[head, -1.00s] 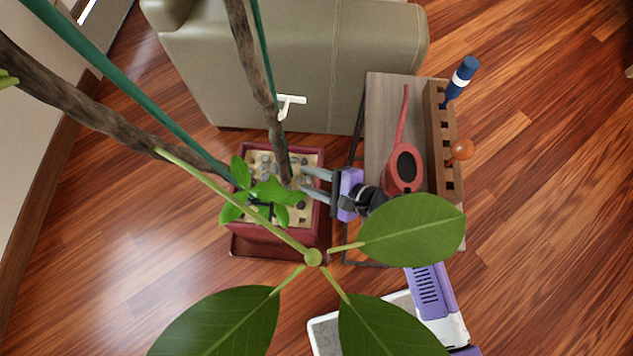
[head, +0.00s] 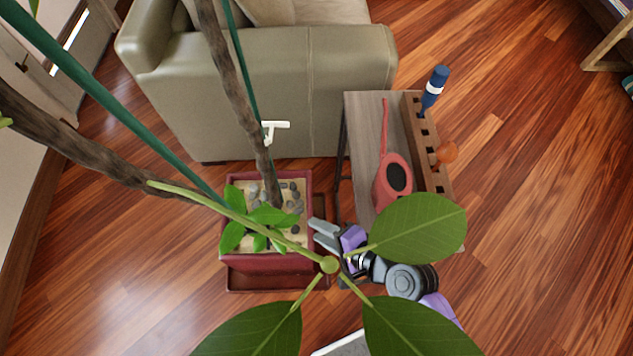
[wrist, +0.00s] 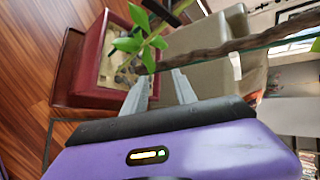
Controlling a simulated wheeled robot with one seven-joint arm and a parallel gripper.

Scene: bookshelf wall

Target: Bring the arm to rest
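My gripper (head: 318,234) is beside the right edge of the red planter in the head view, partly behind a large leaf. Its two grey fingers point left. In the wrist view the fingers (wrist: 162,92) stand apart with nothing between them. The red planter (head: 268,262) holds pebbles, a small green plant and a trunk with a green stake. It also shows at the upper left of the wrist view (wrist: 92,62). The fingers appear apart from the planter. Part of my arm is hidden by leaves.
A grey-green sofa (head: 285,80) is behind.

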